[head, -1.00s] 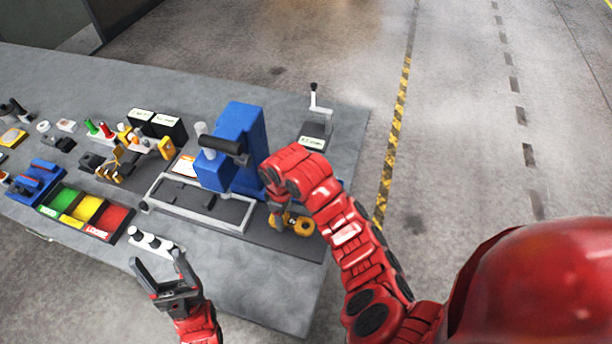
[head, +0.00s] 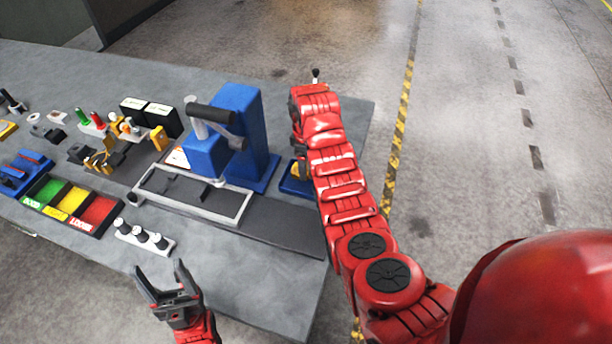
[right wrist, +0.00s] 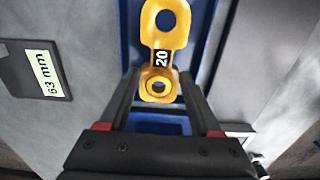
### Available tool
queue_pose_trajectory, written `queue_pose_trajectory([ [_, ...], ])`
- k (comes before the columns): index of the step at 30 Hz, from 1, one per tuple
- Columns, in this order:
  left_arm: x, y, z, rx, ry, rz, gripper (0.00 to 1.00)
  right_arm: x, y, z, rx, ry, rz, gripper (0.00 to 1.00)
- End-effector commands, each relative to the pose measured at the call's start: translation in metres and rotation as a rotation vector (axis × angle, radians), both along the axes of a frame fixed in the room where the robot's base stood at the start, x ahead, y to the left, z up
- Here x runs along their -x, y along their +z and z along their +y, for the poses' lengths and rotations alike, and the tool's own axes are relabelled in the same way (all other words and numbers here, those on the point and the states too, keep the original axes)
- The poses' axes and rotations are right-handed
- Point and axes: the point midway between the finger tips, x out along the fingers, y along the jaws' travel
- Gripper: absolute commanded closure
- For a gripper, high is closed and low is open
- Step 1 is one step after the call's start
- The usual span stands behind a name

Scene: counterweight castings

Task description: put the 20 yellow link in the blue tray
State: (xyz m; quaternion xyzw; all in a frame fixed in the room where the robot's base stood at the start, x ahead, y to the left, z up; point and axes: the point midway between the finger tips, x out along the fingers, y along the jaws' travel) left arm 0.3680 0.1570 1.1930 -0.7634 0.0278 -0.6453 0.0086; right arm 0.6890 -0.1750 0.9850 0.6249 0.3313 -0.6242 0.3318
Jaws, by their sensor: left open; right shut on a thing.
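The yellow link marked 20 (right wrist: 160,55) has a ring at each end, and its near ring lies between the fingers of my right gripper (right wrist: 160,86), which is shut on it. The blue tray (right wrist: 203,35) lies behind the link in the right wrist view; I cannot tell whether they touch. In the head view a bit of the yellow link (head: 294,168) and the blue tray (head: 296,188) show left of my right arm, which hides the rest and the right gripper. My left gripper (head: 160,270) is open and empty at the bench's front edge.
A blue press (head: 240,135) with a dark handle stands left of the tray. A framed fixture (head: 195,200), a green-yellow-red tray (head: 70,205) and a rack of knobs (head: 145,238) lie further left. A dark plate labelled 63 mm (right wrist: 40,75) is beside the tray.

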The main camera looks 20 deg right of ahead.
Motion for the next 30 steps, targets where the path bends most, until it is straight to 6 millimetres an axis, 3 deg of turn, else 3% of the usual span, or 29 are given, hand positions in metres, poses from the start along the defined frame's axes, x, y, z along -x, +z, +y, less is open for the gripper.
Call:
queue_pose_trajectory([
  [10, 0.000, 0.026, 0.000, 0.000, 0.000, 0.000, 0.33, 0.001, -0.028, 0.001, 0.000, 0.000, 0.004, 1.00],
  [22, 0.000, 0.021, 0.000, 0.000, 0.000, 0.000, 0.33, 0.000, -0.038, 0.000, -0.001, 0.000, 0.001, 1.00],
  [23, 0.000, 0.023, 0.000, 0.000, 0.000, 0.000, 0.33, 0.001, -0.037, 0.001, -0.001, 0.000, 0.001, 0.30],
  [27, 0.000, 0.023, 0.000, 0.000, 0.000, -0.001, 0.33, 0.001, -0.036, 0.001, 0.000, 0.000, 0.002, 0.06],
  [30, 0.000, 0.023, 0.000, 0.000, 0.000, 0.000, 0.33, 0.001, -0.036, 0.001, 0.000, 0.000, 0.002, 0.06],
])
